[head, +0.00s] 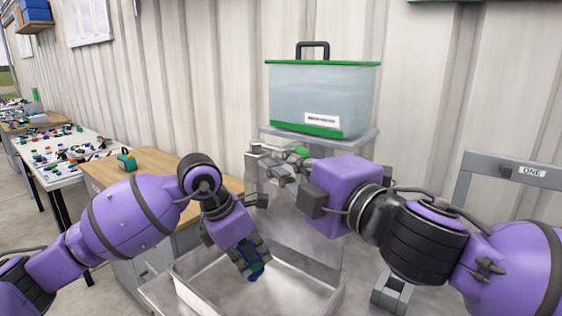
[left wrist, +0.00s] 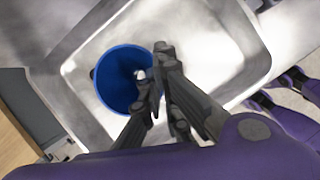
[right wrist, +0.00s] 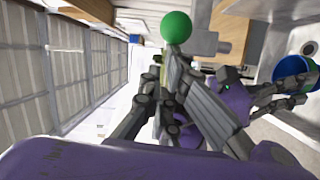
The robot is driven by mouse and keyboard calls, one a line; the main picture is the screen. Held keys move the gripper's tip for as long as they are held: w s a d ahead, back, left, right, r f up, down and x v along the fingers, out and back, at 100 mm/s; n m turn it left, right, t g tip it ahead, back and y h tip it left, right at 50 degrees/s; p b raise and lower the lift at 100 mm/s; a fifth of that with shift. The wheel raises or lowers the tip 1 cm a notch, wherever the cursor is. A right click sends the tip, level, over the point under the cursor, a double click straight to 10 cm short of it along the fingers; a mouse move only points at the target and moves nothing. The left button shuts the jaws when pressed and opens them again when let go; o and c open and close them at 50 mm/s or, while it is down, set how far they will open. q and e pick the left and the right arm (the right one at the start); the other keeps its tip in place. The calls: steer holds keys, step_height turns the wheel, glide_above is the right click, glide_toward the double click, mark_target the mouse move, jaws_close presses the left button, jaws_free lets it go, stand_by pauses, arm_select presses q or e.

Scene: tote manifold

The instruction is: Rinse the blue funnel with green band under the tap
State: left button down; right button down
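The blue funnel shows below my left gripper (head: 252,258) in the head view (head: 257,276), over the metal sink basin (head: 186,283). In the left wrist view I look into the funnel's wide mouth (left wrist: 115,80); my left fingers are closed at its right rim. Its green band shows in the right wrist view (right wrist: 289,67). My right gripper (right wrist: 166,58) has its fingertips close together with nothing seen between them. A green ball knob (right wrist: 176,27) is just beyond these tips; a green part (head: 300,150) shows by the tap area. The spout is hidden, and I see no water stream.
A clear tank (head: 322,95) with green lid and base edges stands on a shelf behind the sink. A wooden-topped cabinet (head: 150,168) is left of the sink. A white table (head: 60,158) with many small parts stands farther left.

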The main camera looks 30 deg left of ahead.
steer(key=shift+w+d, duration=0.15)
steer(key=shift+w, duration=0.25)
arm_select(q)
steer(key=shift+w+d, duration=0.1)
steer(key=shift+w, duration=0.15)
steer(key=shift+s, duration=0.1)
arm_select(e)
steer(key=s+v, duration=0.1)
steer(key=v, duration=0.8)
steer(key=shift+s+r, duration=0.25)
steer(key=shift+s, duration=0.1)
